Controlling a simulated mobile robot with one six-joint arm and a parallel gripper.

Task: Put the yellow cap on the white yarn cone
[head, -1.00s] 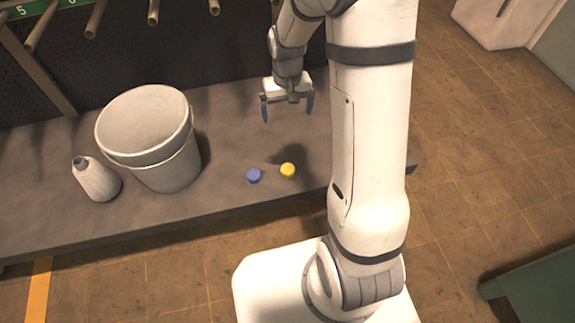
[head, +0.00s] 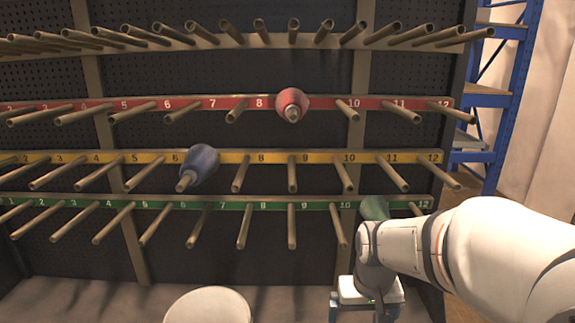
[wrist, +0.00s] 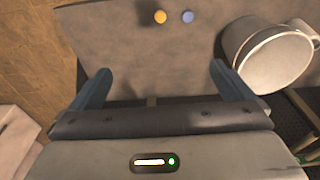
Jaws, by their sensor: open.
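The yellow cap (wrist: 160,16) lies on the grey bench top near the upper edge of the wrist view. It is not in the head view now. My gripper (wrist: 160,68) is open and empty, its blue fingers spread, with the cap beyond the fingertips and roughly midway between them. In the head view my gripper (head: 363,312) is at the lower right, pointing down in front of the rack, its lower end cut off. The white yarn cone cannot be made out in either current view; the earlier head frame has it upright on the bench, left of the bucket.
A blue cap (wrist: 187,16) lies just right of the yellow one. The whitish bucket (head: 208,305) stands on the bench. The peg rack holds a red cone (head: 292,103), a blue cone (head: 199,163) and a green cone (head: 374,208) partly behind my arm. Many pegs stick out.

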